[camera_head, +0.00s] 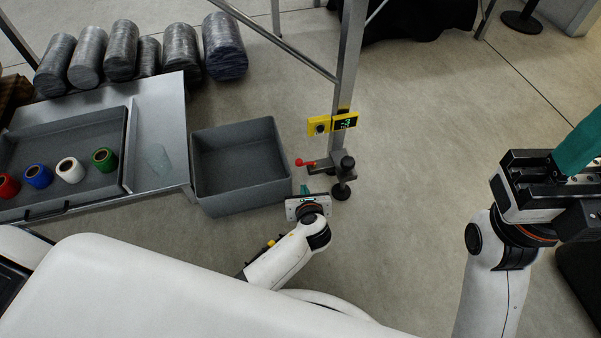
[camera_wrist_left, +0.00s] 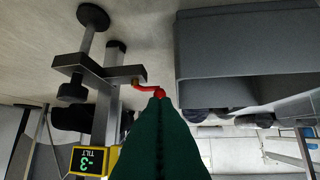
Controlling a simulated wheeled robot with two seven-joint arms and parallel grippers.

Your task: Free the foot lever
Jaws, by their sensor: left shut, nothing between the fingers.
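The foot lever is a small red handle with a ball end (camera_head: 300,162) on a bracket at the foot of a metal leg (camera_head: 347,80). In the left wrist view the red lever (camera_wrist_left: 150,90) shows just beyond the green fingertips. My left gripper (camera_head: 305,188) is shut and empty, just below the lever in the head view; whether its tips touch the lever cannot be told. The black levelling foot (camera_head: 341,191) stands on the floor. My right gripper (camera_head: 580,145) is at the right edge; its fingertips are cut off.
A yellow-edged display (camera_head: 345,121) on the leg reads about 3; the wrist view labels it TILT (camera_wrist_left: 94,160). An open grey bin (camera_head: 240,200) stands left of the lever. A tray (camera_head: 70,130) holds coloured spools. Floor right of the leg is clear.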

